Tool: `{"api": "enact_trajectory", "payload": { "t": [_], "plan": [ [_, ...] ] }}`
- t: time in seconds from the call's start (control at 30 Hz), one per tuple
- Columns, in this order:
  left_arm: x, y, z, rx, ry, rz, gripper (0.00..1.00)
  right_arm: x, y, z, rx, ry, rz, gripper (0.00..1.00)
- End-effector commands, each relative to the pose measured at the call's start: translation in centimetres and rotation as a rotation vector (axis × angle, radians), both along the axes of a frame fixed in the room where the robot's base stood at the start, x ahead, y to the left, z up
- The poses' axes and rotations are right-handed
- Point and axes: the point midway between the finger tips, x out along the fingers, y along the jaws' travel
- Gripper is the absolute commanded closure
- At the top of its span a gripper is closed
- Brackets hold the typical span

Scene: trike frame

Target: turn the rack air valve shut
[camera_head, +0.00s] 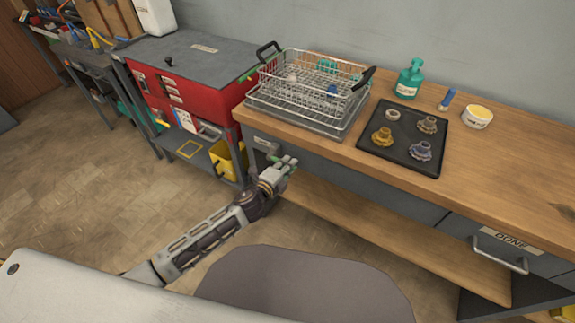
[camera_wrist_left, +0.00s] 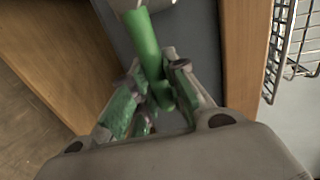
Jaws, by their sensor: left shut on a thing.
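The rack air valve shows as a green lever handle (camera_wrist_left: 145,45) in the left wrist view, with a rounded grey metal part (camera_wrist_left: 150,4) at its upper end. The lever runs down between the green-padded fingers of my left gripper (camera_wrist_left: 150,98). The fingers are closed around its lower end. In the head view my left gripper (camera_head: 285,166) is at the front of the bench, just below the worktop edge and under the wire rack, and largely hides the valve. My right gripper is in neither view.
A wire basket rack (camera_head: 308,90) stands on the worktop above my gripper. A dark tray (camera_head: 385,152) with several knob-like parts lies to its right. A red cabinet (camera_head: 190,95) and a yellow bin (camera_head: 228,160) are to the left. A lower wooden shelf (camera_head: 390,235) runs beneath.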

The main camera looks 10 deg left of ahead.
Motion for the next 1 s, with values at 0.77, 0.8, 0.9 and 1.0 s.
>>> {"api": "enact_trajectory", "payload": {
  "t": [0.77,0.8,0.9,1.0],
  "plan": [
    [-0.3,0.1,0.0,0.0,0.001,0.0,0.62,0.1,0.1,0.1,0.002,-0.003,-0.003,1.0],
    [-0.4,0.1,0.0,0.001,0.002,0.0,0.62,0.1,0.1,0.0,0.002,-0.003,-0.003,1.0],
    [-0.8,0.3,0.0,0.001,0.002,0.0,0.62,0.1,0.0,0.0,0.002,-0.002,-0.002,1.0],
    [-1.4,0.6,0.1,0.001,0.002,0.0,0.62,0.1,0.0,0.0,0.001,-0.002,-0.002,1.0]
  ]
}}
